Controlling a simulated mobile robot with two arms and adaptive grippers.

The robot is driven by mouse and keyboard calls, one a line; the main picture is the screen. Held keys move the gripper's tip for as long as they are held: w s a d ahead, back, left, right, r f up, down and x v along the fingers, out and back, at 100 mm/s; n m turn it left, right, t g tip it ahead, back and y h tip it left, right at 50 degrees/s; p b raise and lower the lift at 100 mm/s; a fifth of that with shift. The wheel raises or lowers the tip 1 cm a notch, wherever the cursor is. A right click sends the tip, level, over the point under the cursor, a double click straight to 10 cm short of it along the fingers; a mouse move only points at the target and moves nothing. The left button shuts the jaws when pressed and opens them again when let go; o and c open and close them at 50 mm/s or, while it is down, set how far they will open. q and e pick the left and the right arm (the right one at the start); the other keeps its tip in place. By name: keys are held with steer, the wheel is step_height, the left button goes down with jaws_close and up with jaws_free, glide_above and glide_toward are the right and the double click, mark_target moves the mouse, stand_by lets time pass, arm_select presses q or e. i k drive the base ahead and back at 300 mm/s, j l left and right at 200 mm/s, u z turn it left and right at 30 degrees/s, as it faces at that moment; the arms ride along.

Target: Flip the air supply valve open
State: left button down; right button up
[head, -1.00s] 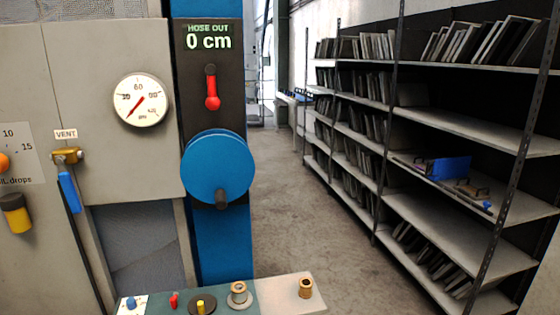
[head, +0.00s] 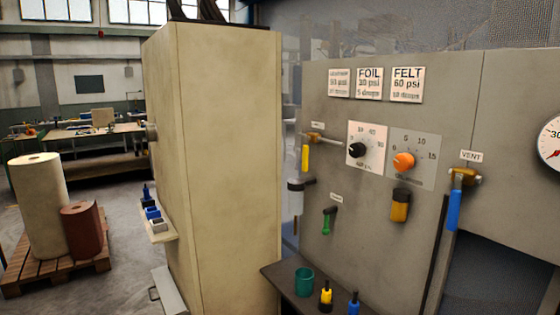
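On the grey machine panel in the head view, a brass valve (head: 323,138) with a yellow lever (head: 305,158) sits at the panel's left part. Its lever hangs down, and the small label above it (head: 317,126) is too small to read. Further right is a brass valve labelled VENT (head: 464,178), with a blue lever (head: 453,210) hanging down. A small green-handled valve (head: 327,220) is lower on the panel under another small label. I cannot tell from the labels which one is the air supply. Neither of my grippers is in view.
A black knob (head: 357,150) and an orange knob (head: 403,162) sit on dial plates. A dark shelf (head: 284,272) below holds a green cup (head: 304,281) and small tools. A tall beige cabinet (head: 228,160) stands left of the panel. A pallet (head: 58,264) carries rolls.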

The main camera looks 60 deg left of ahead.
mark_target(306, 148)
steer(key=u, duration=1.8)
steer(key=i+j, duration=0.15)
steer(key=j, duration=0.2)
steer(key=i+j, duration=0.15)
steer(key=j, duration=0.2)
steer(key=i+j+u, duration=0.1)
steer(key=j, duration=0.25)
steer(key=i+j, duration=0.2)
steer(key=j, duration=0.15)
steer(key=i+j, duration=0.2)
steer(key=j, duration=0.15)
